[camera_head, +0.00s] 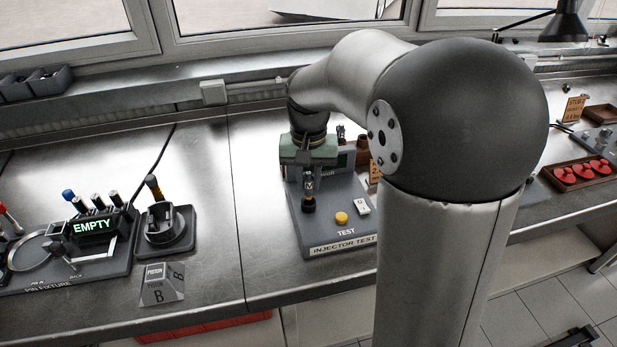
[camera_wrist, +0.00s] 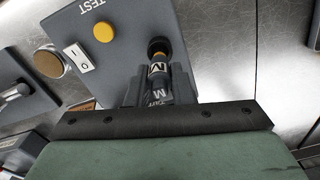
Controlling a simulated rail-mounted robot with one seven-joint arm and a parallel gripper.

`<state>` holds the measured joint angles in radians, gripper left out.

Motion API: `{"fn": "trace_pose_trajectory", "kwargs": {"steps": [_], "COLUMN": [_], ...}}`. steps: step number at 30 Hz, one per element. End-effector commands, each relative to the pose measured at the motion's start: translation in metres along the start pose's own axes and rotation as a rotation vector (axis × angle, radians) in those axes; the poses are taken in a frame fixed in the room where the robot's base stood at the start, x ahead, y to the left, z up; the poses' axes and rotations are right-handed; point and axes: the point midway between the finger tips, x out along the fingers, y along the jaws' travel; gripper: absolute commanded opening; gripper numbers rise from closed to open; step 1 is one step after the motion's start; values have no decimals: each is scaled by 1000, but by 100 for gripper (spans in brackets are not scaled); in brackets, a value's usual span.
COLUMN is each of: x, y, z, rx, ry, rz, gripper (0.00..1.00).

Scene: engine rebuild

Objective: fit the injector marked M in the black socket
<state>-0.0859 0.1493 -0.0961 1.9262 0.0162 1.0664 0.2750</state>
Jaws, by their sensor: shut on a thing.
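The injector (camera_head: 309,184), dark with a light band marked M, stands about upright over the injector test stand (camera_head: 325,222). In the wrist view the injector (camera_wrist: 159,70) shows its M band between the two grey fingers. My gripper (camera_wrist: 158,86) is shut on it; the gripper (camera_head: 308,170) also shows in the head view under its green body. The injector's lower end meets the black socket (camera_wrist: 158,47) on the stand's plate. I cannot tell how deep it sits.
The stand has a yellow button (camera_head: 341,218) and a white rocker switch (camera_head: 362,205). A pin fixture (camera_head: 100,270) with an EMPTY display and a piston stand (camera_head: 168,228) are at left. A tray of red parts (camera_head: 582,172) is at right. Bare bench lies left of the stand.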

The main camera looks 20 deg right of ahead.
Motion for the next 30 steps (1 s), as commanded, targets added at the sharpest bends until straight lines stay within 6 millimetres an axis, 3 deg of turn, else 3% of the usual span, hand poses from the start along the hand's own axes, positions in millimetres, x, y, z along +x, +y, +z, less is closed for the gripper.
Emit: {"fn": "trace_pose_trajectory", "kwargs": {"steps": [30], "x": [12], "y": [0], "z": [0], "rx": [0], "ry": [0], "rz": [0], "gripper": [0]}}
